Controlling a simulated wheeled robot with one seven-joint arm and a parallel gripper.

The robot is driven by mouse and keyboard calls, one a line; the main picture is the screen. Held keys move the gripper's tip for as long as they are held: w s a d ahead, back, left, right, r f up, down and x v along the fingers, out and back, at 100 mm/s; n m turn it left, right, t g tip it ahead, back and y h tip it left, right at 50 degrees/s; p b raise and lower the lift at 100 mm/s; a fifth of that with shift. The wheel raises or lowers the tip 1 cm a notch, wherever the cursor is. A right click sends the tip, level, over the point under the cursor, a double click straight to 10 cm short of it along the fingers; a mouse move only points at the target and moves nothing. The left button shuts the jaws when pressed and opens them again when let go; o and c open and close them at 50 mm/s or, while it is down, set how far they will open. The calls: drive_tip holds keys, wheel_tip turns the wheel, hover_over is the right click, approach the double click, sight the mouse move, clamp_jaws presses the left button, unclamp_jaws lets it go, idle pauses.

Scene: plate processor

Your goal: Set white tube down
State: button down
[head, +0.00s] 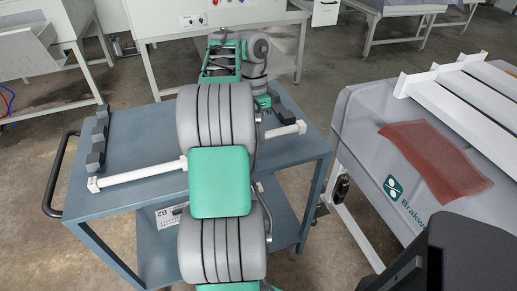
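A long white tube (145,173) with square end pieces stretches across the top of the blue-grey cart (135,140), nearer its front edge. Its left end lies near the cart's front left corner and its right end is near the right side. My arm hides the middle of the tube. My gripper (262,112) points down over the cart, close to the right part of the tube. Its fingertips are mostly hidden behind my arm, so I cannot tell its grip or whether the tube touches the cart top.
A dark notched holder (97,137) stands on the cart's left side, and another dark holder (287,106) on its right. A black handle (58,177) sticks out at the cart's left. At right, a grey covered machine (365,115) carries white bars (455,108) and a reddish mesh (430,155).

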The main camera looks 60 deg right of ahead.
drive_tip(key=shift+f+b, duration=1)
drive_tip(key=shift+f, duration=0.8)
drive_tip(key=c, duration=1.5)
unclamp_jaws()
wheel_tip(320, 180, up, 13)
drive_tip(key=w+d+p, duration=0.2)
drive_tip(key=p, duration=1.1)
drive_tip(key=w+a+r+n+h, duration=0.2)
drive_tip(key=w+a+n, duration=0.65)
drive_tip(key=a, duration=0.25)
drive_tip(key=w+a+f+n+t, duration=0.1)
drive_tip(key=a+f+n+t, duration=0.1)
drive_tip(key=a+n, duration=0.7)
drive_tip(key=w+a+f+n+t, duration=0.1)
drive_tip(key=a+f+n+t, duration=0.2)
drive_tip(key=a+n, duration=0.6)
drive_tip(key=a, duration=1.6)
drive_tip(key=shift+a+f+n, duration=0.2)
drive_tip(key=shift+a+n, duration=0.05)
drive_tip(key=shift+n, duration=0.1)
